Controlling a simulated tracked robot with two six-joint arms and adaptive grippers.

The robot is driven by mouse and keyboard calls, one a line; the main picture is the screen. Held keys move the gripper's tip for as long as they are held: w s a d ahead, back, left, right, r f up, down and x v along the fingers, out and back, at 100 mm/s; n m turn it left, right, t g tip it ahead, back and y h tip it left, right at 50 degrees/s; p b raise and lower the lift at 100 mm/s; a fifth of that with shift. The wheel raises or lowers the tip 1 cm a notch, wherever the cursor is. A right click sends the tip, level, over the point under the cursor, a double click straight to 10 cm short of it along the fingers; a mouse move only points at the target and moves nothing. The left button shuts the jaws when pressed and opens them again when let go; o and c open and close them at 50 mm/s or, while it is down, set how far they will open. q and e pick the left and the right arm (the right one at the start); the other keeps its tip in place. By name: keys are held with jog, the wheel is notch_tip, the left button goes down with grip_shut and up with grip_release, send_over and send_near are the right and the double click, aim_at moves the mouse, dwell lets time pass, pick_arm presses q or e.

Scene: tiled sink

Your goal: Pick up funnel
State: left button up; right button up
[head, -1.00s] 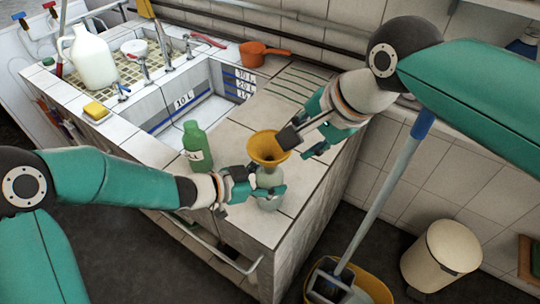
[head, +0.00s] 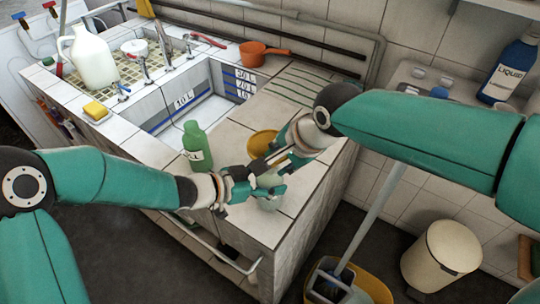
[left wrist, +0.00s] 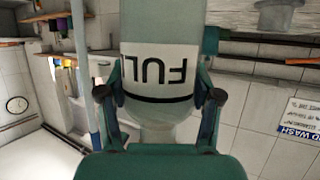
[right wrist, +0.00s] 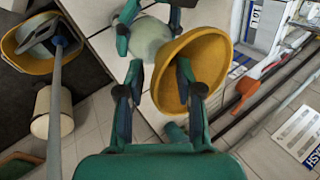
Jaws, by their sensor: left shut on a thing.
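The yellow funnel (head: 262,143) is at the mouth of a translucent bottle (head: 270,203) on the near counter corner. My left gripper (head: 262,188) is shut around this bottle, whose "FULL" label shows in the left wrist view (left wrist: 158,65). My right gripper (head: 278,160) is at the funnel and hides part of it. The funnel's spout is hidden.
A green bottle (head: 196,146) stands close left of my left gripper. The sink basin (head: 195,110) and an orange pot (head: 262,53) are behind. A mop bucket (head: 360,288) and cream bin (head: 440,257) stand on the floor at right.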

grip_shut()
jog(key=shift+r, duration=0.15)
dwell(0.6)
jog(key=shift+r, duration=4.75)
jog(key=shift+r, duration=0.1)
pick_arm(q)
jog(key=o, duration=1.6)
jog(key=shift+o, duration=0.2)
